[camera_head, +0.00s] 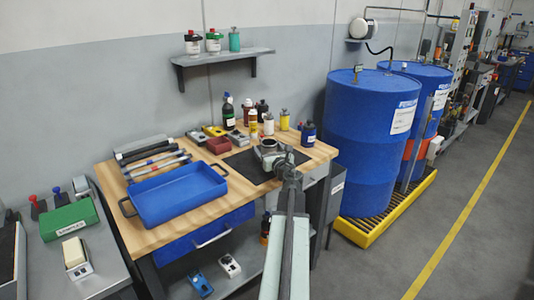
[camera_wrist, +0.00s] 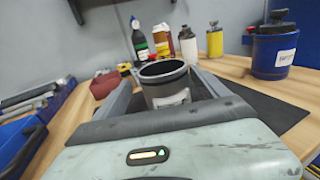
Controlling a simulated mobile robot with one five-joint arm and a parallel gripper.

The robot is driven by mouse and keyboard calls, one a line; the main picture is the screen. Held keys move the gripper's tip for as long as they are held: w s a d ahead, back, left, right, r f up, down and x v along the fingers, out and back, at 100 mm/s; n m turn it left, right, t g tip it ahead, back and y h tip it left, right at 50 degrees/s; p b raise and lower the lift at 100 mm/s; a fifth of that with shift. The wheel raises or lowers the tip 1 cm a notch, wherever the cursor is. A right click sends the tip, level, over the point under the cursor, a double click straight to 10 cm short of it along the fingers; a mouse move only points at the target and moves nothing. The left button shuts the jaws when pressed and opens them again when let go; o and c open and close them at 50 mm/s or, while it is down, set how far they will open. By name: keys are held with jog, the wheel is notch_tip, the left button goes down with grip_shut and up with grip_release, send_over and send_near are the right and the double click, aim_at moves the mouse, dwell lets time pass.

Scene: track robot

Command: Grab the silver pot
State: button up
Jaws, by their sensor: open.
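The silver pot (camera_wrist: 166,98), a short metal cup with a dark rim, stands upright on the black mat (camera_wrist: 268,108) on the wooden bench. In the head view the pot (camera_head: 266,148) is partly hidden by my gripper (camera_head: 279,158). In the wrist view my gripper (camera_wrist: 165,82) is open, with one finger on each side of the pot. I cannot tell whether either finger touches it. The pot's lower part is hidden behind the gripper body.
A blue tray (camera_head: 180,205) lies left on the bench, near a dark red box (camera_head: 219,145). Several bottles stand behind the pot, with a blue canister (camera_head: 308,134) to its right. Blue drums (camera_head: 360,150) stand right of the bench.

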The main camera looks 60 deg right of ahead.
aim_at(266, 144)
jog(key=x, duration=0.5)
jog(key=shift+s+d, duration=0.2)
jog(key=shift+a, duration=0.1)
jog(key=shift+c, duration=0.2)
jog(key=c, duration=1.5)
jog(key=shift+r, duration=0.1)
